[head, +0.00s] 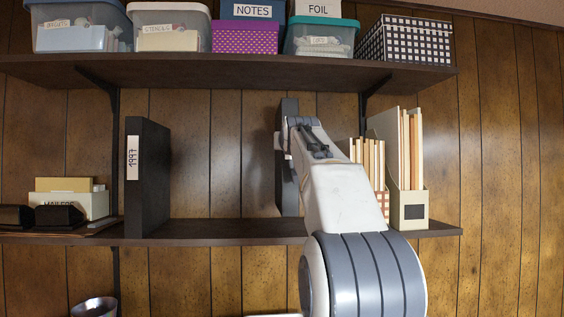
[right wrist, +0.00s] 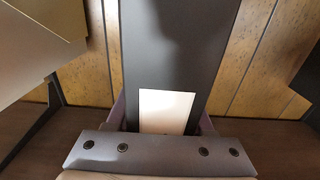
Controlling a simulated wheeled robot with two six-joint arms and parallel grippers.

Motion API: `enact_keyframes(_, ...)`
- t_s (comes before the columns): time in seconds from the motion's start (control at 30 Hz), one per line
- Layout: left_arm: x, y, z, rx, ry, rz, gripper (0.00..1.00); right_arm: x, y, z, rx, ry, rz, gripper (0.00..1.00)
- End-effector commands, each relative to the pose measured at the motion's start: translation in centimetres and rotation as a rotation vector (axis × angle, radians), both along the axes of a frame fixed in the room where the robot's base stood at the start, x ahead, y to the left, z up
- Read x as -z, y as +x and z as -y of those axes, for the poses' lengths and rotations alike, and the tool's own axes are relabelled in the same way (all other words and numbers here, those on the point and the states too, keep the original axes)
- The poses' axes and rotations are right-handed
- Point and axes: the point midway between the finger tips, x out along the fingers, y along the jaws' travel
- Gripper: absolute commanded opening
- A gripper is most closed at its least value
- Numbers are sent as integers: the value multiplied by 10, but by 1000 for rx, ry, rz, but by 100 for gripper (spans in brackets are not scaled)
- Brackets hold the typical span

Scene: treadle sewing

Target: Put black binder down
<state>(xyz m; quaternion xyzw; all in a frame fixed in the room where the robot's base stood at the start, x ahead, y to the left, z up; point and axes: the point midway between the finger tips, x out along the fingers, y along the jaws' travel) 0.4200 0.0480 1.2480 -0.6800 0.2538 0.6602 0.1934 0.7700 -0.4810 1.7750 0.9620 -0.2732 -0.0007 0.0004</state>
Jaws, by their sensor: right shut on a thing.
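A black binder (head: 287,185) stands upright at the lower shelf, mostly behind my right arm. My right gripper (head: 284,140) is shut on its spine. In the right wrist view the binder (right wrist: 178,50) runs up from between the fingers (right wrist: 165,125), with a pale label low on its spine. I cannot tell whether the binder's bottom touches the shelf. Another black binder (head: 150,180), labelled 1997, stands upright on the lower shelf (head: 225,229) further left. My left gripper is not in view.
Magazine files (head: 413,205) with folders stand just right of the held binder. A mailers box (head: 85,203) and dark trays stand at the left. The upper shelf (head: 230,72) holds several boxes overhead. The lower shelf is clear between the two binders.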

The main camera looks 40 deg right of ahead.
Motion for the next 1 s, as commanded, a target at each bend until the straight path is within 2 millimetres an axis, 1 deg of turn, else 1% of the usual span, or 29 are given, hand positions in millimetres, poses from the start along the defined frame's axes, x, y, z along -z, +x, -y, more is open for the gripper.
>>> enact_keyframes(0.03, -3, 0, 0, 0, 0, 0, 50, -2, 4, -1, -2, -4, 8, 0)
enact_keyframes(0.1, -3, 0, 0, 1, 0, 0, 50, 1, 8, -1, -2, -6, 8, 0)
enact_keyframes(0.23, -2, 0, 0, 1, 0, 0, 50, 8, 10, -1, -3, -4, 8, 0)
enact_keyframes(0.4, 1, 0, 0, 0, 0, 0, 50, 28, 10, -2, -4, -5, 5, 0)
enact_keyframes(0.53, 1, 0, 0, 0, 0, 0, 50, 39, 10, -2, -5, -3, 7, 0)
enact_keyframes(0.87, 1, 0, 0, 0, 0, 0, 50, 42, 10, -2, -5, -6, 9, 0)
enact_keyframes(0.97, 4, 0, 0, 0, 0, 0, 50, 46, 10, -2, -5, -4, 9, 0)
enact_keyframes(1.0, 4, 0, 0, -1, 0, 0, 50, 49, 11, -1, -5, -1, 1, 60)
